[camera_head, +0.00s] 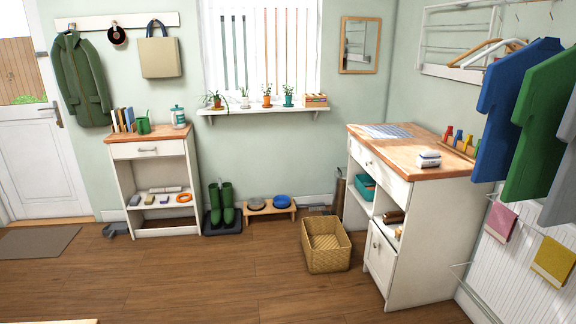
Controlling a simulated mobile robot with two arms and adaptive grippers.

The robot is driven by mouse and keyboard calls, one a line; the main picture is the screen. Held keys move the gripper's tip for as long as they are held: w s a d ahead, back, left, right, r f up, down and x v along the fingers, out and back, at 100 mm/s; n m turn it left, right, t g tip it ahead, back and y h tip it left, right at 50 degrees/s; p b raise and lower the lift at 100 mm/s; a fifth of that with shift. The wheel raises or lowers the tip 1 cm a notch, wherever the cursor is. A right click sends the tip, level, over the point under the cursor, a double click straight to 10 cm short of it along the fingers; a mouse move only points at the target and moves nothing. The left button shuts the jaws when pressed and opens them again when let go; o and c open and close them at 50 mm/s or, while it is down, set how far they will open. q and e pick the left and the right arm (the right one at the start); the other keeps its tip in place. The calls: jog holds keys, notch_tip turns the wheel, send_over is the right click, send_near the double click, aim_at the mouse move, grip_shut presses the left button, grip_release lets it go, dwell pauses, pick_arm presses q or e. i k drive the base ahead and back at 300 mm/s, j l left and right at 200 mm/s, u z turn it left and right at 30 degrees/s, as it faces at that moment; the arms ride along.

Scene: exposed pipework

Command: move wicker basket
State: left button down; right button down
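The wicker basket (327,258) is tan, woven and square. It stands upright on the wooden floor, right of the middle of the head view, just left of the white cabinet. Its open top faces up and it looks empty inside. Neither of my grippers is in the head view, so nothing of mine shows at the basket.
The white cabinet (403,236) with a wooden top stands close to the basket's right. Behind it are a pet-bowl stand (268,210) and green boots (221,203) on a tray. A doormat (38,242) lies at left. The floor (200,280) in front and left is clear.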

aim_at(326, 246)
jog(key=i+u, duration=0.3)
jog(key=i, duration=1.9)
